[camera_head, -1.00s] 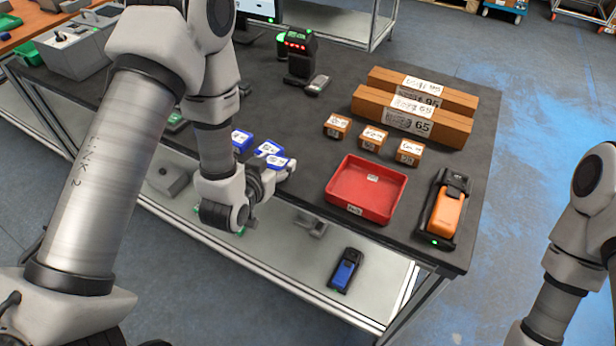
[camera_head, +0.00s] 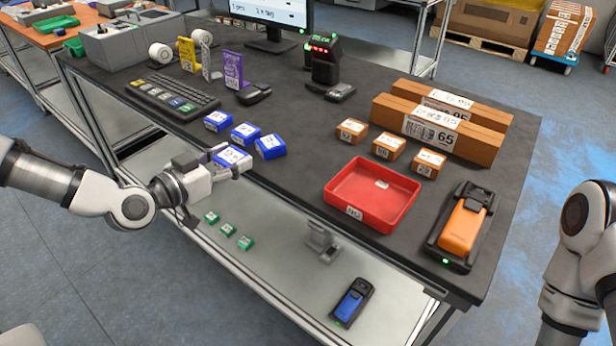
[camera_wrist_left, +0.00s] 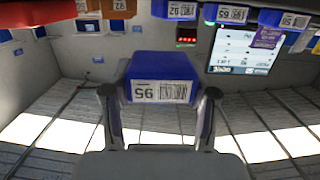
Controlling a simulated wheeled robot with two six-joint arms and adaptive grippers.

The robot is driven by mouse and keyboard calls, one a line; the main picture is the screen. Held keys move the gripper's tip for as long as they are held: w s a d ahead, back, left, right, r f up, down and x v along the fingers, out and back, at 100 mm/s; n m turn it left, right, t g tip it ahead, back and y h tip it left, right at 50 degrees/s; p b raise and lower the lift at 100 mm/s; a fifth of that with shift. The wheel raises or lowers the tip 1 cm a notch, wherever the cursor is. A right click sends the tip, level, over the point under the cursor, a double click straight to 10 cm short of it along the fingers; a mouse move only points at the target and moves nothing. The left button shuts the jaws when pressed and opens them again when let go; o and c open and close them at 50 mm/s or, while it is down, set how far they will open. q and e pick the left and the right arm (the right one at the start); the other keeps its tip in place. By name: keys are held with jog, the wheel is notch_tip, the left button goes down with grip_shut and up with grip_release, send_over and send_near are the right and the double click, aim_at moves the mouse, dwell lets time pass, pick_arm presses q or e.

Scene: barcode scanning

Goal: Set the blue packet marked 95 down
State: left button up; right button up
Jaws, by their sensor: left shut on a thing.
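My left gripper (camera_head: 228,164) is shut on a blue packet (camera_head: 234,156) with a white label. The packet's label reads 95 in the left wrist view (camera_wrist_left: 160,80), where it sits between the two fingers. In the head view it is at the table's front edge, in front of a row of three other blue packets (camera_head: 217,121). It looks close to the nearer two. I cannot tell whether it touches the tabletop. My right gripper is out of view; only part of my right arm shows at the right edge.
The dark table (camera_head: 300,180) also holds a red tray (camera_head: 350,212), an orange device in a cradle (camera_head: 461,225), several brown boxes, a scanner stand (camera_head: 325,62) and a keyboard (camera_head: 172,97). A lower shelf (camera_head: 270,250) carries small green packets. Bare tabletop lies between blue packets and red tray.

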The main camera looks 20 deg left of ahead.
pick_arm(q)
jog(key=w+d+b, duration=0.2)
jog(key=w+d, duration=0.1)
jog(key=d, duration=0.2)
send_over(310, 173)
jog(key=shift+f+p, duration=0.3)
jog(key=shift+f, duration=0.4)
notch_tip(310, 173, down, 3)
jog(key=shift+r, duration=0.1)
jog(key=shift+w+a+f, duration=0.1)
jog(key=shift+w+f, duration=0.05)
jog(key=shift+f, duration=0.1)
jog(key=o, duration=1.3)
jog(key=shift+f, duration=0.15)
